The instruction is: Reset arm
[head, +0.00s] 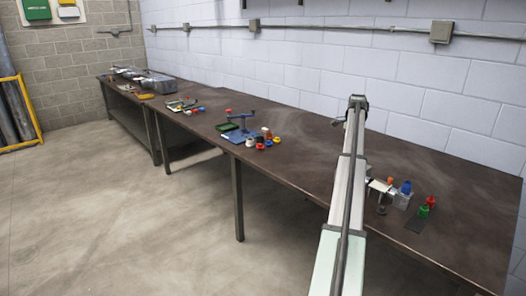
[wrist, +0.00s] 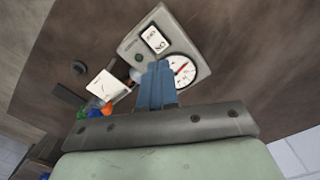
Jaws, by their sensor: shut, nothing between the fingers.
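My arm (head: 347,190) rises from the bottom of the head view and stretches over the long dark workbench (head: 300,135). My gripper is not clearly visible in the head view. In the wrist view, my gripper (wrist: 156,68) shows two blue fingers pressed together, with nothing between them. Beyond the fingertips is a grey panel (wrist: 140,42) with a white gauge with a red needle (wrist: 180,70) and a white label plate (wrist: 155,40). The fingers overlap the panel in the picture; I cannot tell whether they touch it.
Right of my arm, a grey block (head: 402,200), a blue piece (head: 406,187) and red and green pieces (head: 429,204) stand on the bench. A blue fixture (head: 240,132) with small coloured parts is mid-bench. Bare bench lies between. A conduit (head: 330,29) runs along the wall.

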